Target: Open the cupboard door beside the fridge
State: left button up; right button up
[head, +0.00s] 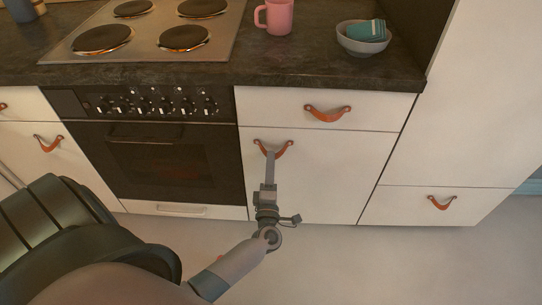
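The white cupboard door (318,178) is below a drawer, between the oven and the tall white unit (485,110) that looks like the fridge. The door looks closed, flush with its surroundings. Its orange leather pull (285,150) is near the door's upper left. My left gripper (271,157) reaches up to this pull, and its fingertips overlap the pull's lower left part in the head view. The fingers show nearly edge-on, so I cannot tell whether they are open or closed on the strap. My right gripper is not in view.
A drawer with its own leather pull (327,114) is directly above the door. The oven (160,160) is to the left, under the hob (145,38). A pink mug (279,17) and a bowl (362,44) holding a teal cup stand on the dark counter. The floor in front is clear.

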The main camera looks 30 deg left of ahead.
pick_arm(q)
jog(key=shift+x, duration=1.2)
grip_shut()
